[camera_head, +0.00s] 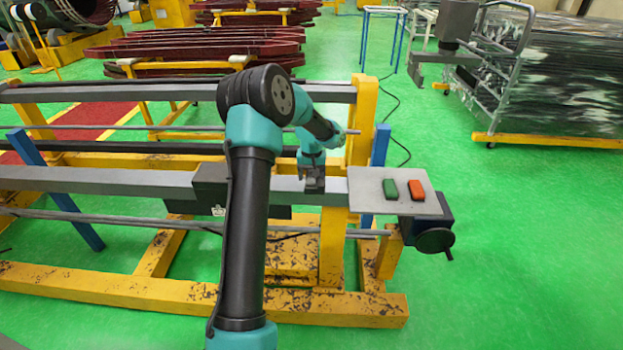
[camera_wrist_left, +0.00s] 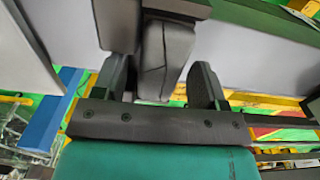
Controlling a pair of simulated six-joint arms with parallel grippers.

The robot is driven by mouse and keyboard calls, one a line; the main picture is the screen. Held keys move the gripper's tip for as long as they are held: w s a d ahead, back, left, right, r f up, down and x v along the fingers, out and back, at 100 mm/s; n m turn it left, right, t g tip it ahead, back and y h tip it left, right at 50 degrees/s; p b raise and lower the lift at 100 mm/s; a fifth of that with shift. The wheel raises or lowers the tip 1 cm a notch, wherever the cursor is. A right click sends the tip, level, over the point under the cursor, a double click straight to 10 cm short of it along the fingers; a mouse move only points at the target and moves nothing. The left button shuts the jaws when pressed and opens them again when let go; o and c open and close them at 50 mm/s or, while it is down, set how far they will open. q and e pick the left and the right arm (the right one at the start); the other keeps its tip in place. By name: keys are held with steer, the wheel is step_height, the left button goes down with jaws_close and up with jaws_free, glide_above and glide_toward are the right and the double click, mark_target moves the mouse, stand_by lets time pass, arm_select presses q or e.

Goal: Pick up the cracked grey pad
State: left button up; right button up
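In the left wrist view a grey pad (camera_wrist_left: 166,58) with a thin dark crack line sits between the two fingers of my left gripper (camera_wrist_left: 163,82). The fingers are apart. A gap shows between the pad and the right finger; the left finger is close to the pad, and I cannot tell if it touches. In the head view my left gripper (camera_head: 313,182) points down at the grey beam, just left of the flat grey plate (camera_head: 362,190). The pad cannot be made out there.
A green block (camera_head: 390,189) and an orange block (camera_head: 416,190) lie on the plate. A dark motor-like unit (camera_head: 432,236) is below it. A dark box (camera_head: 208,190) is on the beam (camera_head: 90,180) at left. Another grey block (camera_wrist_left: 115,25) stands beside the pad.

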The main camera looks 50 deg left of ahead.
arm_select(q)
steer(key=c, duration=0.9)
steer(key=shift+o, duration=0.2)
steer(key=shift+r, duration=1.25)
steer(key=shift+s+d+r, duration=0.2)
steer(key=shift+s+r, duration=0.05)
steer(key=shift+r, duration=0.35)
steer(key=s+d+r, duration=0.1)
steer(key=s+d, duration=0.9)
steer(key=d, duration=0.1)
steer(key=shift+d+r, duration=0.2)
steer(key=shift+d, duration=0.1)
